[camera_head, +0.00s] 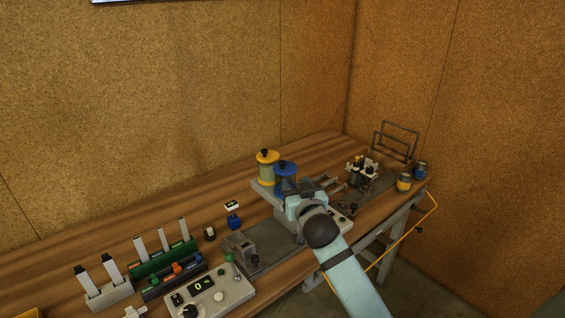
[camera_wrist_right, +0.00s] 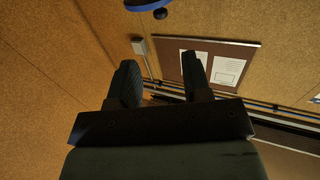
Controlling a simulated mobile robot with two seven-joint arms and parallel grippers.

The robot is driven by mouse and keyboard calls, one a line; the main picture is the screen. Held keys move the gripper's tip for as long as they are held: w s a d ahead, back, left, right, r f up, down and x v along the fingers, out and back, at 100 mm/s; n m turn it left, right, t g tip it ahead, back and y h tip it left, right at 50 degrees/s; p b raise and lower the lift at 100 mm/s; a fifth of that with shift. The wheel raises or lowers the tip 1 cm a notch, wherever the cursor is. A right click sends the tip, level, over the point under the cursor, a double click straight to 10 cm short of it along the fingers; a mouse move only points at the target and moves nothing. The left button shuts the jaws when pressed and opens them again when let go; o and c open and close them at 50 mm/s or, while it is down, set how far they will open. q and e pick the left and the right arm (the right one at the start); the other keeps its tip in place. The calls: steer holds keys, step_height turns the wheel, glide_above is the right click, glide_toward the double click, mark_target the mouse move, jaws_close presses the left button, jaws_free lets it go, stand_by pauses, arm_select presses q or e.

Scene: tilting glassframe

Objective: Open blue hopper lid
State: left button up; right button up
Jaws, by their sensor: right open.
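The blue hopper (camera_head: 286,183) stands on a grey base on the workbench, with its blue lid (camera_head: 285,167) on top and a dark knob on the lid. My right gripper (camera_head: 303,187) is just in front and to the right of the blue hopper, hiding its lower part. In the right wrist view my right gripper (camera_wrist_right: 162,72) is open, with nothing between its fingers. A blue rounded edge (camera_wrist_right: 148,5), probably the lid, shows at the top of that view, beyond the fingers. My left gripper is not in view.
A yellow hopper (camera_head: 267,170) with its own knobbed lid stands close on the left of the blue one. A control box (camera_head: 208,293) and racks of tools (camera_head: 160,256) stand at the front left. Two small jars (camera_head: 404,181) stand at the right end. The back left bench is clear.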

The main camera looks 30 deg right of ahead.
mark_target(283, 163)
steer(key=p+x, duration=0.2)
steer(key=x, duration=0.9)
steer(key=shift+w, duration=0.15)
steer(key=shift+w+d+f+p, duration=0.1)
steer(key=shift+w+p, duration=0.1)
steer(key=shift+w, duration=0.15)
steer(key=shift+w+d+p, duration=0.1)
steer(key=shift+w+p, duration=0.05)
steer(key=shift+w, duration=0.15)
steer(key=shift+c, duration=0.4)
steer(key=c, duration=0.7)
jaws_close()
